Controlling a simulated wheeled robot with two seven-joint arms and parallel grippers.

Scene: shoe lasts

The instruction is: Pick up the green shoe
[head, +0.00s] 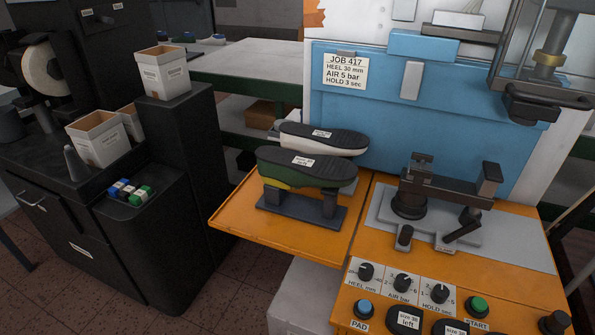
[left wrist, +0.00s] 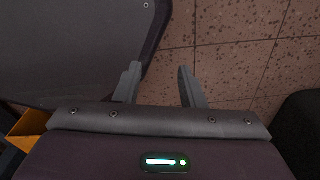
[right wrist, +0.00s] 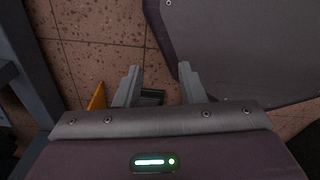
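The green shoe (head: 270,176) sits sole up on a dark stand (head: 300,211) on the orange shelf. Its black sole (head: 313,166) faces up and bears a small white label. A white shoe (head: 350,149), also sole up, is right behind it. My left gripper (left wrist: 158,85) is open with nothing between its fingers, above the tiled floor. My right gripper (right wrist: 158,82) is open and empty, also over the floor. Neither gripper shows in the head view.
The orange shelf (head: 235,220) adjoins a blue machine (head: 430,110) with a dark clamp (head: 445,185) and a control panel with knobs (head: 402,283). A black cabinet (head: 190,200) with white boxes (head: 164,73) stands at left. Floor between cabinet and shelf is clear.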

